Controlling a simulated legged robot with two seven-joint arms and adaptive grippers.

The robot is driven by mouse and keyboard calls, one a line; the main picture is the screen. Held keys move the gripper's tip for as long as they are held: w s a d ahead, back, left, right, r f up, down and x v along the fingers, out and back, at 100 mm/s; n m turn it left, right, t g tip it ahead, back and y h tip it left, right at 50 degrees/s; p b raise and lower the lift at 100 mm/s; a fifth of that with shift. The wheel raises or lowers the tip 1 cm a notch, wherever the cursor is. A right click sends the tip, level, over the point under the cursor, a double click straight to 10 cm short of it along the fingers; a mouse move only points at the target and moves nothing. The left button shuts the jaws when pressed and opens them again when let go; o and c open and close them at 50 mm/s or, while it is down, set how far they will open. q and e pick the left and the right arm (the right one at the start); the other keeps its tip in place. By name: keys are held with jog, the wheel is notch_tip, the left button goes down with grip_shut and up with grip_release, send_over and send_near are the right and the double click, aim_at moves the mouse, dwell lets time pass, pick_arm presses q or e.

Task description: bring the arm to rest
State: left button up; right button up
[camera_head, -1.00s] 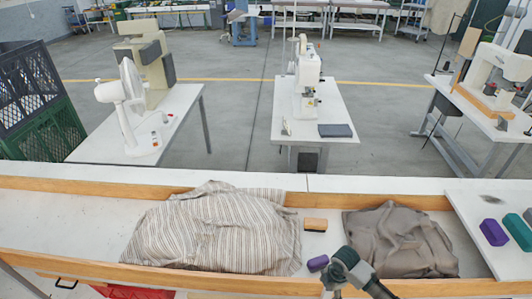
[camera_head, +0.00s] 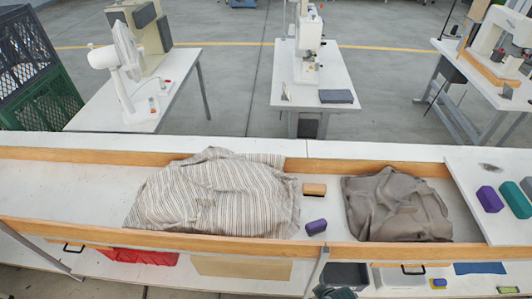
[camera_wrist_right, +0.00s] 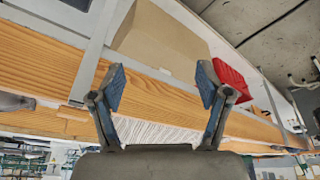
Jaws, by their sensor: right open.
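My right gripper (camera_wrist_right: 160,88) shows in the right wrist view with its two blue-padded fingers spread wide apart and nothing between them. It faces the wooden front edge (camera_wrist_right: 50,65) of the bench, with a cardboard box (camera_wrist_right: 160,40) and a red bin (camera_wrist_right: 232,78) beyond. In the head view only a small dark part at the bottom edge, right of centre, may belong to my right arm; the gripper's fingers do not show there. My left gripper is not in view.
The wood-railed bench (camera_head: 60,185) holds a striped cloth (camera_head: 215,195), a grey cloth (camera_head: 395,205), a purple block (camera_head: 316,227) and an orange-and-black block (camera_head: 314,189). A white board (camera_head: 465,180) at right carries coloured blocks. A shelf below holds bins. Sewing machines stand behind.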

jog(key=s+d+r+m+h, duration=0.1)
jog(key=s+d+m+h, duration=0.1)
jog(key=s+d+m, duration=0.3)
notch_tip(320, 180, down, 24)
jog(key=s+g, duration=0.1)
jog(key=s, duration=0.1)
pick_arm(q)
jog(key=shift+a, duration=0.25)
pick_arm(e)
jog(key=s+d+f+g, duration=0.1)
jog(key=s+d+f, duration=0.1)
jog(key=s+f, duration=1.6)
jog(key=shift+s, duration=0.2)
